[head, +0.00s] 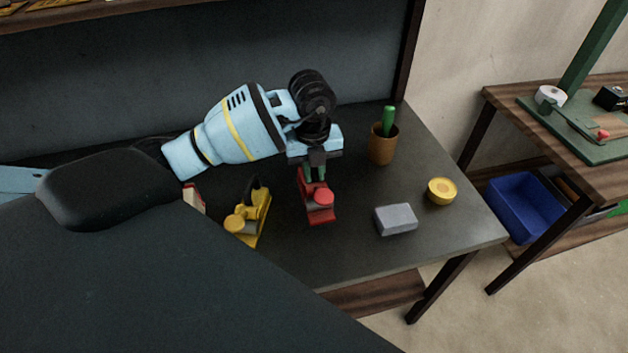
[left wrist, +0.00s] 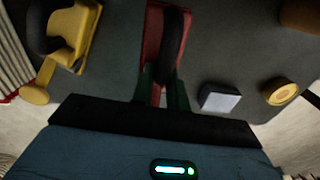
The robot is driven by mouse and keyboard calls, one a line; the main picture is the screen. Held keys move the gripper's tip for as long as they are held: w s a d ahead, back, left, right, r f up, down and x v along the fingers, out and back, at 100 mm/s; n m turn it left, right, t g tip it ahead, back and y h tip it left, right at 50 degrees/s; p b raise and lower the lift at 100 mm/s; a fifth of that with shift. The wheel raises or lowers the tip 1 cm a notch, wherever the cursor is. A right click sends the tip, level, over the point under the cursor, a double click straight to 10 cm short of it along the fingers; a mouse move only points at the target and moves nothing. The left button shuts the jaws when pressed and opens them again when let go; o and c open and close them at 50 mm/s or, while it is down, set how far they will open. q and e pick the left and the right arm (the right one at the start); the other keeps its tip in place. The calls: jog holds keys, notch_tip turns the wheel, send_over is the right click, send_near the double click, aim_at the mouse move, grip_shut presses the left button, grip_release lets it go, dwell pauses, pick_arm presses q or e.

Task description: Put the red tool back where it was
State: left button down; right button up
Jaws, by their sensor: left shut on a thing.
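The red tool (head: 319,207), shaped like a hand plane with a round front knob, is over the dark tabletop (head: 345,262) near its middle. My left gripper (head: 316,173) reaches down from above and is shut on the tool's rear handle. In the left wrist view the dark handle of the red tool (left wrist: 152,38) lies between the green fingers of the left gripper (left wrist: 162,82). I cannot tell whether the tool touches the table or hangs just above it. My right gripper is not in view.
A yellow plane (head: 250,222) stands left of the red tool. To the right are a grey block (head: 395,220), a yellow round tin (head: 441,190) and a brown cup (head: 382,150) with a green handle in it. A blue bin (head: 524,207) sits on a second bench's lower shelf.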

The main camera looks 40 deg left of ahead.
aim_at(314, 173)
pick_arm(q)
jog(key=shift+f, duration=1.4)
jog(key=shift+f, duration=0.1)
jog(key=c, duration=1.4)
grip_release()
jog(key=shift+s+f, duration=0.1)
jog(key=shift+f, duration=0.05)
notch_tip(314, 173, up, 11)
jog(key=shift+r+p, duration=0.15)
jog(key=shift+p, duration=0.2)
jog(key=shift+s+r, duration=0.1)
jog(key=shift+r, duration=0.4)
jog(key=shift+f, duration=0.1)
